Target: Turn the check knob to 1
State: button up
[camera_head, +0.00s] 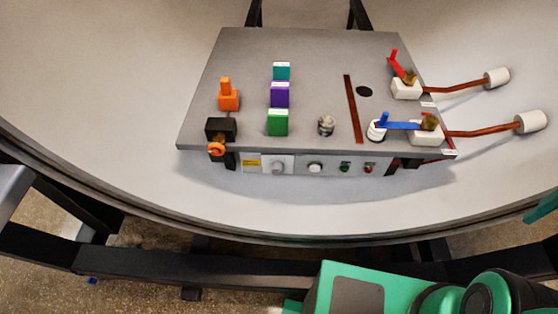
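A grey box with a flat top (310,80) stands on a pale curved surface. Its front face carries a grey round knob on a white plate (277,167) and a white round knob or button (315,168). A green button (344,168) and a red button (368,169) sit to their right. The lettering is too small to read, so I cannot tell which one is the check knob or its setting. My gripper is not in view; only green and black parts of my body show at the lower right, apart from the box.
On the box top stand an orange part (228,98), teal, purple and green blocks (278,123), a small metal fitting (326,125) and valves with red and blue levers (400,126). Copper pipes (485,131) stick out right. A dark frame beam (190,268) runs in front.

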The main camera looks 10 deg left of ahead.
aim_at(277, 166)
jog(key=u, duration=0.65)
jog(key=k, duration=0.95)
jog(key=z, duration=0.2)
